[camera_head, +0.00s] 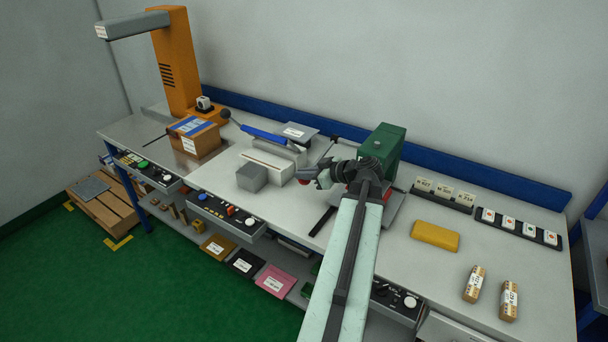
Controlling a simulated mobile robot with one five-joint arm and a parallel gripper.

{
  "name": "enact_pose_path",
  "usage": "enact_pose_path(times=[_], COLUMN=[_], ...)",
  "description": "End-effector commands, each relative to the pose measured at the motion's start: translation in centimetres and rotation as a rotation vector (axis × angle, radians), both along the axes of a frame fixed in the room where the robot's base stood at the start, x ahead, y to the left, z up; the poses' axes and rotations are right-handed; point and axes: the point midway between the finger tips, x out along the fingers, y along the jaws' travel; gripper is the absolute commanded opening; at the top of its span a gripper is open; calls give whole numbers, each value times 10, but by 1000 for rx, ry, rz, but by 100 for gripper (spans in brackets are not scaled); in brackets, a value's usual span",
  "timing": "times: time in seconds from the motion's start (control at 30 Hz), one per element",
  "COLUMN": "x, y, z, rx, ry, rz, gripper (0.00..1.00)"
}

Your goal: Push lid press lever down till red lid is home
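A blue lever (262,134) with a dark round knob (225,114) at its left end slopes gently down to the right, above the bench. Its right end meets grey parts near a grey labelled block (296,132). My gripper (306,174) is right of the lever and apart from its knob, over the middle of the bench, pointing left. A small red patch (304,182) shows at its tip; I cannot tell whether it is the red lid or part of something else. The jaws are too small to read as open or shut.
A white block (268,163) and a grey cube (251,177) stand left of my gripper. A brown labelled box (195,138) sits below the orange column (176,65). A green housing (383,146) stands behind my arm. A yellow block (435,236) lies right.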

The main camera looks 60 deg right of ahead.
Motion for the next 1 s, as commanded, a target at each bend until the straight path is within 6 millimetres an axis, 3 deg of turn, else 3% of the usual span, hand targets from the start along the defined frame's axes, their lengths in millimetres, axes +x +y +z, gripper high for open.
enact_pose_path(times=[0.03, 0.3, 0.83, 1.0], x=[-7, -15, -18, -16], y=[-3, -12, -18, -13], z=[-19, -32, -31, -21], rx=[-2, 0, -4, -4], ry=[29, 30, 29, 27], rz=[-4, -18, -32, -29], gripper=[0, 0, 0, 0])
